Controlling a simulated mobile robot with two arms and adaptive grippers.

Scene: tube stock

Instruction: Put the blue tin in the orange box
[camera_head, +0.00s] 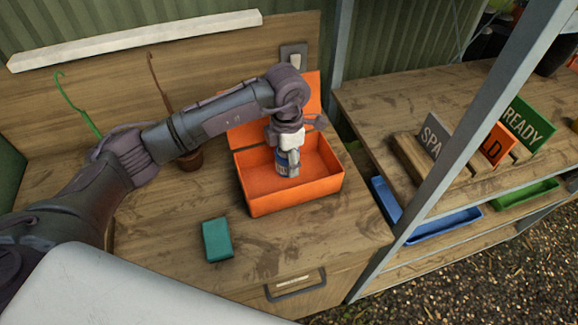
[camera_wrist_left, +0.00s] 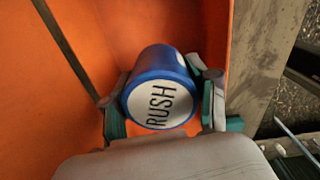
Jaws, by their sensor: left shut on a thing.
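The blue tin (camera_head: 283,164) is between the fingers of my left gripper (camera_head: 288,167), inside the walls of the open orange box (camera_head: 299,195). In the left wrist view the tin (camera_wrist_left: 161,97) shows its white lid marked RUSH, with a finger of the left gripper (camera_wrist_left: 163,105) on each side. The left gripper is shut on the tin. The orange box (camera_wrist_left: 85,75) surrounds it there. I cannot tell whether the tin touches the box floor. My right gripper is not in view.
A teal block (camera_head: 217,240) lies on the bench left of the box. Green and brown hooked stands are behind my left arm. A metal shelf post (camera_head: 470,140) rises at the right, near a sign rack (camera_head: 440,180) and a blue tray (camera_head: 430,231).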

